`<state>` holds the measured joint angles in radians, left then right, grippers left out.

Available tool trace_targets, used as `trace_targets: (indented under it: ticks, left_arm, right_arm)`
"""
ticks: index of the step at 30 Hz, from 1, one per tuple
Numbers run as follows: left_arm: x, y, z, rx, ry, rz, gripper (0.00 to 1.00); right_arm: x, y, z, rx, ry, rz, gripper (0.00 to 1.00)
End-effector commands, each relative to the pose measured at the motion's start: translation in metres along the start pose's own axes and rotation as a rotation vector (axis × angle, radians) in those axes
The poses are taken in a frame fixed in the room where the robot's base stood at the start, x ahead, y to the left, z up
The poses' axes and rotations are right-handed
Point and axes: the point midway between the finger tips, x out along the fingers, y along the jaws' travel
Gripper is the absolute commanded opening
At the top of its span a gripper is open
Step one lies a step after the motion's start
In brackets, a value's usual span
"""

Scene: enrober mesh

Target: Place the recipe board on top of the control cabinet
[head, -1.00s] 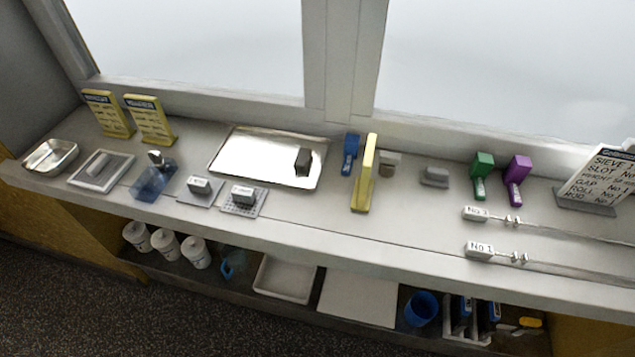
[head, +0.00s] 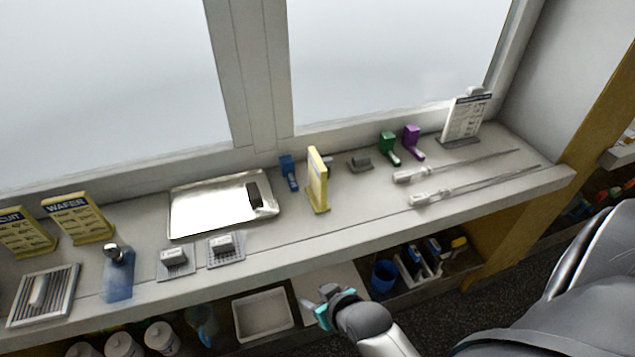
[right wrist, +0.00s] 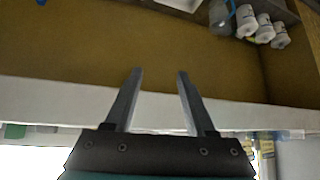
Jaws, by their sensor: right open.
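Several boards stand on the long grey bench (head: 370,212): a yellow one marked BISCUIT (head: 24,233) and a yellow one marked WAFER (head: 78,217) at the left, a yellow one seen nearly edge-on (head: 317,180) in the middle, and a white lettered one (head: 466,118) at the far right. I cannot tell which is the recipe board. I see no control cabinet that I can identify. My right gripper (head: 315,298) is open and empty in front of the bench, apart from every board. Its two parted fingers show in the right wrist view (right wrist: 160,76). My left gripper is out of view.
A metal tray (head: 183,228) with a dark block, a blue bottle (head: 118,278), small grey blocks on mesh pads and two long rods (head: 465,165) occupy the bench. Green (head: 388,145) and purple (head: 411,139) items stand near the window. A lower shelf holds a white bin (head: 263,316) and cups.

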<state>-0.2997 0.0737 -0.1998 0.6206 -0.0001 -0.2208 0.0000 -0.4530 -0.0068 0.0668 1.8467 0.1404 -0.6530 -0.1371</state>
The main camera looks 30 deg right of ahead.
Motion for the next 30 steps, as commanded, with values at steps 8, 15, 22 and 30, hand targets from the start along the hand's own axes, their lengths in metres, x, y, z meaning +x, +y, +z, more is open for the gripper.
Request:
trace_targets:
  ticks: [8,15,22,30]
  left_arm:
    - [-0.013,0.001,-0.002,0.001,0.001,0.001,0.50]
    - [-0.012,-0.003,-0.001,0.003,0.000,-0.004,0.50]
    - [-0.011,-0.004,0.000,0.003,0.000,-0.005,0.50]
    - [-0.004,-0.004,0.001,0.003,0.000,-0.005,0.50]
  right_arm:
    - [-0.067,0.028,-0.103,0.025,0.229,0.057,0.55]
    - [-0.073,0.070,-0.132,0.089,0.443,0.168,0.55]
    - [-0.073,0.089,-0.139,0.116,0.524,0.225,0.55]
    - [-0.041,0.099,-0.157,0.116,0.527,0.226,0.55]
